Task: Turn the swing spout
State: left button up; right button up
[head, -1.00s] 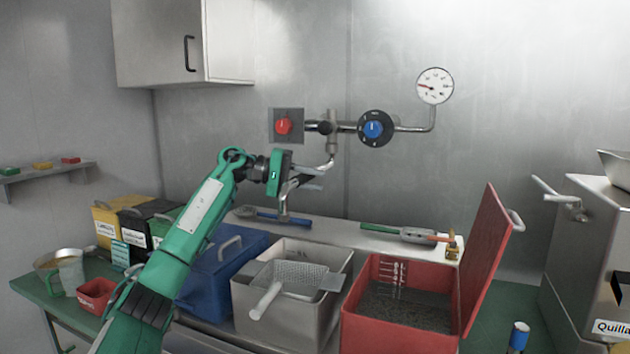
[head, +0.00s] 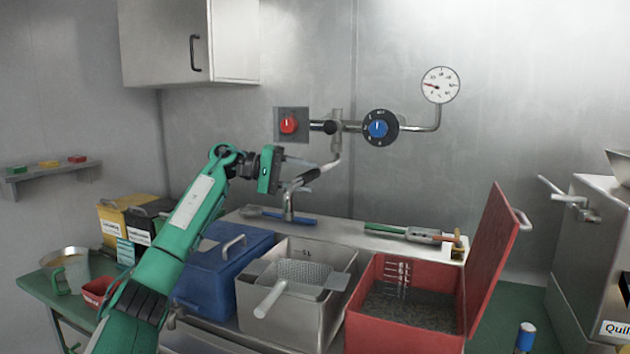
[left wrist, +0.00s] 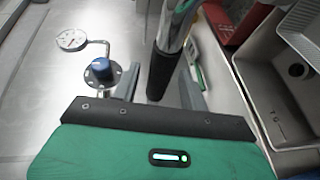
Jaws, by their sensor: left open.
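The swing spout (head: 327,169) hangs from the wall pipe in the head view. It is a chrome tube that bends down and left, with a dark sleeve and a downturned outlet (head: 289,207) over the counter ledge. My left gripper (head: 309,168) is open beside the spout, coming from the left, with its grey fingers near the bent tube. In the left wrist view the chrome tube and its black sleeve (left wrist: 163,72) appear between the two grey fingers (left wrist: 160,92). I cannot tell whether either finger touches it. My right gripper is in neither view.
A red knob (head: 288,124), a blue knob (head: 378,129) and a gauge (head: 440,85) are on the wall. Below stand a blue bin (head: 205,290), a grey sink-like bin (head: 270,325) with a strainer, and an open red bin (head: 400,338). Tools lie on the ledge (head: 340,230).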

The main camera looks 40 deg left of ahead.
pick_arm(q)
jog(key=v, duration=1)
jog(key=shift+s+a+b, duration=0.2)
jog(key=shift+b, duration=0.1)
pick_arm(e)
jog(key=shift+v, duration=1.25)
pick_arm(q)
jog(key=shift+r, duration=0.15)
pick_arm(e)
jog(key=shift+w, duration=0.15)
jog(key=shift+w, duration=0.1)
